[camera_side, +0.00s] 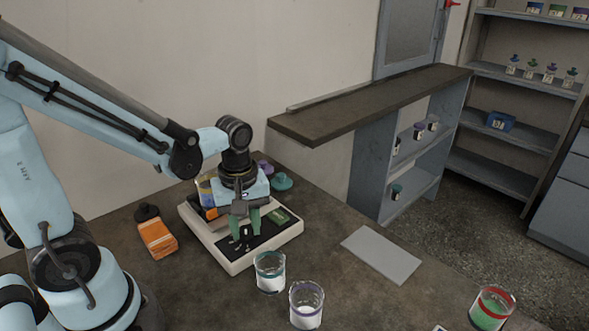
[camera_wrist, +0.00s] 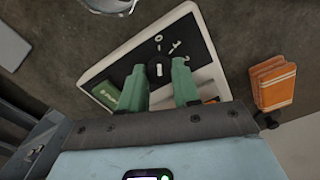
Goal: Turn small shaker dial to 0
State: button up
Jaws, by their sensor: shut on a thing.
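The shaker (camera_side: 282,238) is a white-rimmed base with a black top panel and a green label; it also shows in the wrist view (camera_wrist: 205,42). Its small dial (camera_wrist: 159,69) is black with a white bar, beside printed marks 0, 1 and 2. The bar lies nearly upright in the picture, roughly in line with the 0. My gripper (camera_wrist: 161,84), with green fingers, is shut on the dial, one finger on each side. In the side view my gripper (camera_side: 246,229) points down at the panel and the dial cannot be made out clearly.
Two glass beakers (camera_side: 269,272) (camera_side: 306,305) stand close in front. A teal-topped item (camera_side: 282,182) is behind. A grey plate (camera_side: 381,255) lies to the right; a beaker with green contents (camera_side: 491,309) stands further right.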

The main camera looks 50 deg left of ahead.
aim_at(246, 230)
dwell(0.3)
jog(key=o, duration=1.1)
jog(key=shift+c, duration=0.2)
notch_tip(246, 230, up, 12)
jog(key=f+m+t, duration=0.1)
jog(key=m+t, duration=0.1)
jog(key=m, duration=0.2)
jog(key=w+f+m+t, duration=0.1)
jog(key=m+t, duration=0.1)
jog(key=m, duration=0.3)
jog(key=d+f+m+t, duration=0.1)
jog(key=m+t, duration=0.2)
jog(key=m, duration=0.1)
jog(key=shift+w+m, duration=0.25)
jog(key=shift+m, duration=0.05)
